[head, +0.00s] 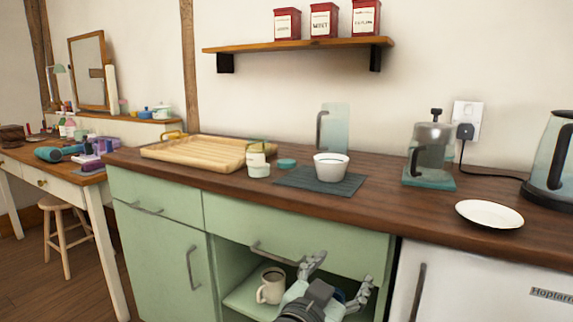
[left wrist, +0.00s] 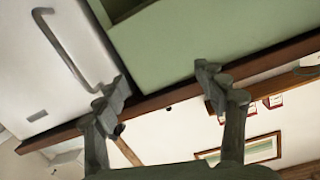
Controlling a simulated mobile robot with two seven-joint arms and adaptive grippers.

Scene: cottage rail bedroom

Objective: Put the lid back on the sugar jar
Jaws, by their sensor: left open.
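A small pale jar (head: 259,170) stands upright on the wooden counter, close in front of another small container (head: 257,149). The picture is too small to read labels, so I cannot tell for sure which is the sugar jar. A flat round teal piece (head: 286,163) that looks like a lid lies on the counter just right of the pale jar, apart from it. My left gripper (head: 338,277) is open and empty, low in front of the green cabinet, below the counter edge. Its two spread fingers also show in the left wrist view (left wrist: 165,92). My right gripper is not in view.
A wooden tray (head: 195,158) is left. A glass-like pitcher (head: 335,128), a coffee maker (head: 432,150), a white plate (head: 489,214) and a kettle (head: 552,165) stand farther right. A mug (head: 271,288) is in the open cabinet.

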